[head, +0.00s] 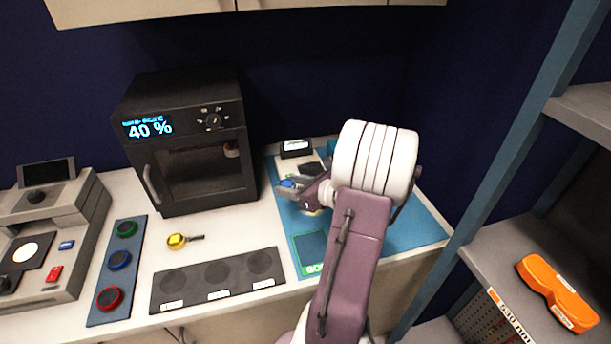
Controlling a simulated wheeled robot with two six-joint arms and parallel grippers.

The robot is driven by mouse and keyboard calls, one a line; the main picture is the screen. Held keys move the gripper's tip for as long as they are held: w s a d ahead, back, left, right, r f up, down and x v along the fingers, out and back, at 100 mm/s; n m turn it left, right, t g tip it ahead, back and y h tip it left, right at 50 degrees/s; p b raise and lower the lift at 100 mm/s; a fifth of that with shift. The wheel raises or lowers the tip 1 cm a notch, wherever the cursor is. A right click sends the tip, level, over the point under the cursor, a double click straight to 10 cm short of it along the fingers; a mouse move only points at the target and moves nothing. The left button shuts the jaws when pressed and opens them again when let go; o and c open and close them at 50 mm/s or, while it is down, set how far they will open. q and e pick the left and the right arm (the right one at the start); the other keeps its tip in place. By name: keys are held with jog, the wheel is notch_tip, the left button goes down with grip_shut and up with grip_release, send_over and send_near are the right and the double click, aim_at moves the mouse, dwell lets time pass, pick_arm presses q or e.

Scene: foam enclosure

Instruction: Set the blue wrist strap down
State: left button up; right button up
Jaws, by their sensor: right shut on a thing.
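The blue wrist strap (287,184) is a small blue piece at the tip of my right gripper (290,189). My right gripper is shut on it, over the left part of the blue mat (425,229) on the counter. My right arm and its white wrist hide much of the mat and part of the gripper. I cannot tell whether the strap touches the mat. My left gripper is out of view.
A black oven-like box (190,140) showing "40 %" stands left of the mat. A dark panel with round pads (218,278), a yellow tool (178,241) and a button strip (118,270) lie in front. Shelves at right hold an orange case (556,292).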

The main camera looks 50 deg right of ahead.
jog(key=s+d+r+m+h, duration=0.1)
jog(key=d+r+m+h, duration=0.15)
jog(key=d, duration=0.65)
jog(key=s+d+r+m+h, duration=0.1)
jog(key=d+m+h, duration=0.15)
jog(key=d, duration=0.65)
send_over(304, 171)
jog(key=shift+n+g, duration=0.4)
notch_tip(304, 171, down, 7)
jog(key=shift+w+r+b, duration=0.1)
jog(key=shift+w+b, duration=0.05)
jog(key=shift+b, duration=0.3)
notch_tip(304, 171, down, 3)
jog(key=shift+a+f, duration=0.1)
jog(key=shift+f, duration=0.5)
